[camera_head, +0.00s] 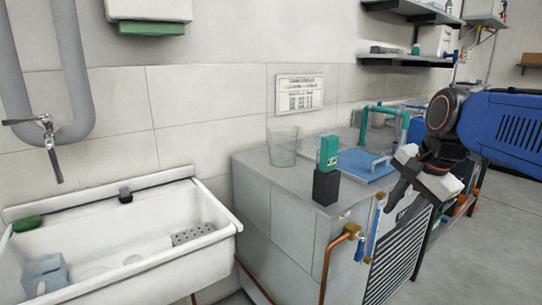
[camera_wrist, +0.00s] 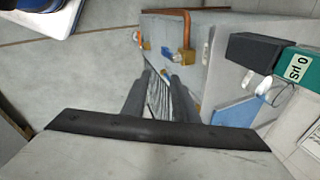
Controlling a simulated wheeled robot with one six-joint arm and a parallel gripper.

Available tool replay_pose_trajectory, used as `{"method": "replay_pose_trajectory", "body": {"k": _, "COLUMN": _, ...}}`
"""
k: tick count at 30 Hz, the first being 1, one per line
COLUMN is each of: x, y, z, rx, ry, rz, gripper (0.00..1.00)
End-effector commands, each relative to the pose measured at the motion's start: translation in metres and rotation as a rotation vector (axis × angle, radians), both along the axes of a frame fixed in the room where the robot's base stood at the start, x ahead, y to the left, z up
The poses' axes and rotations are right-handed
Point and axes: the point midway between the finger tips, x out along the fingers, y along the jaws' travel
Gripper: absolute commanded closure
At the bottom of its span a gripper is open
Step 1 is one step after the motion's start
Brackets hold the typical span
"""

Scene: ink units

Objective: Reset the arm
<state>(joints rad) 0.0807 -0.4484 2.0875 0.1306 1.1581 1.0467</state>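My arm (camera_head: 500,120), blue with a dark wrist joint, reaches in from the right edge of the head view. My gripper (camera_head: 395,205) hangs in the air at the front right of the grey counter unit, pointing down and to the left. In the wrist view my gripper (camera_wrist: 163,80) shows two dark fingers with a gap between them. The vent grille shows through the gap, and nothing is held. The gripper overlaps the unit's front edge in the head view; I cannot tell the exact distance.
The grey counter (camera_head: 310,182) carries a clear beaker (camera_head: 282,148), a green block on a black block (camera_head: 326,186) and a blue tray (camera_head: 362,163). Copper pipe (camera_head: 328,258) runs down its front. A white sink (camera_head: 120,245) stands left. Open floor (camera_head: 480,255) lies right.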

Motion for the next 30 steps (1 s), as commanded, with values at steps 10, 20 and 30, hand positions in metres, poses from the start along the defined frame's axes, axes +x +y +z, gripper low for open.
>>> {"method": "replay_pose_trajectory", "body": {"k": 10, "x": -0.099, "y": 0.003, "z": -0.091, "rx": -0.321, "ry": -0.079, "rz": 0.659, "gripper": 0.74}}
{"method": "replay_pose_trajectory", "body": {"k": 20, "x": -0.146, "y": 0.0, "z": -0.147, "rx": -0.508, "ry": -0.105, "rz": 1.039, "gripper": 0.74}}
{"method": "replay_pose_trajectory", "body": {"k": 30, "x": -0.148, "y": 0.0, "z": -0.151, "rx": -0.519, "ry": -0.106, "rz": 1.064, "gripper": 0.74}}
